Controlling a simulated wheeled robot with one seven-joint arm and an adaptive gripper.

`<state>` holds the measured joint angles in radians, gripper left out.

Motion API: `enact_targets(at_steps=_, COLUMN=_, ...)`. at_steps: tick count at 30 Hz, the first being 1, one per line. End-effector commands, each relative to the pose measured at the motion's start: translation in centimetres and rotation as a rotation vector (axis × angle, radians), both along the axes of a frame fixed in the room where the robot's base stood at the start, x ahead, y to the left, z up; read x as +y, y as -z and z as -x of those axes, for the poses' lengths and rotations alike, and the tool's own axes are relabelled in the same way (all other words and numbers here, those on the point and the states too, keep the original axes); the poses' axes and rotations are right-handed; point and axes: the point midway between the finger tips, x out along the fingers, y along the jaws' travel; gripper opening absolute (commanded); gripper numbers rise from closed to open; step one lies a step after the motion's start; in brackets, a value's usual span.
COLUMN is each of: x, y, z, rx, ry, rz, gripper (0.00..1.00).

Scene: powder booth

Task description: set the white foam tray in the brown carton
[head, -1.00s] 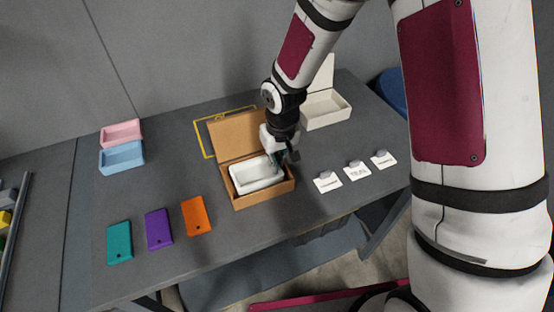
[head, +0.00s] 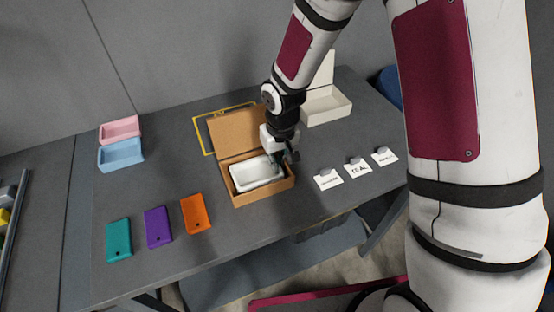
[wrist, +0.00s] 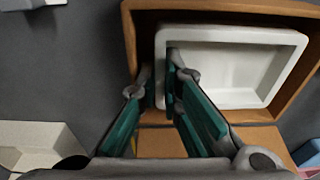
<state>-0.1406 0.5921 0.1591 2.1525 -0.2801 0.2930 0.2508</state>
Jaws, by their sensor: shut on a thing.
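The white foam tray (head: 256,174) sits inside the open brown carton (head: 262,198), whose lid stands up at the back. In the wrist view the tray (wrist: 230,108) lies within the carton walls (wrist: 136,40), with bare carton floor showing beside it. My gripper (head: 279,157) reaches down at the tray's right end. Whether the tray's underside touches the carton floor is hidden.
A white box (head: 327,108) with a raised lid stands at the back right. Several white label cards, one a TEAL card (head: 358,169), lie to the right. Pink (head: 120,129) and blue (head: 121,154) trays stand at left. Teal (head: 118,240), purple (head: 158,227) and orange (head: 195,214) plates lie in front.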

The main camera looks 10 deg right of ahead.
Motion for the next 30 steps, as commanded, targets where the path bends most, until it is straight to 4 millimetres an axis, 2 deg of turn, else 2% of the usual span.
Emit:
enact_targets(at_steps=16, x=0.01, y=0.31, z=-0.03, rx=-0.001, ry=0.000, rz=0.000, gripper=0.00)
enact_targets(at_steps=17, x=0.01, y=0.29, z=-0.03, rx=-0.001, ry=0.000, rz=0.000, gripper=0.14)
enact_targets(at_steps=19, x=0.00, y=0.28, z=-0.02, rx=-0.001, ry=0.000, rz=0.000, gripper=0.29)
enact_targets(at_steps=30, x=-0.06, y=0.07, z=-0.02, rx=-0.001, ry=0.001, rz=0.001, gripper=0.30)
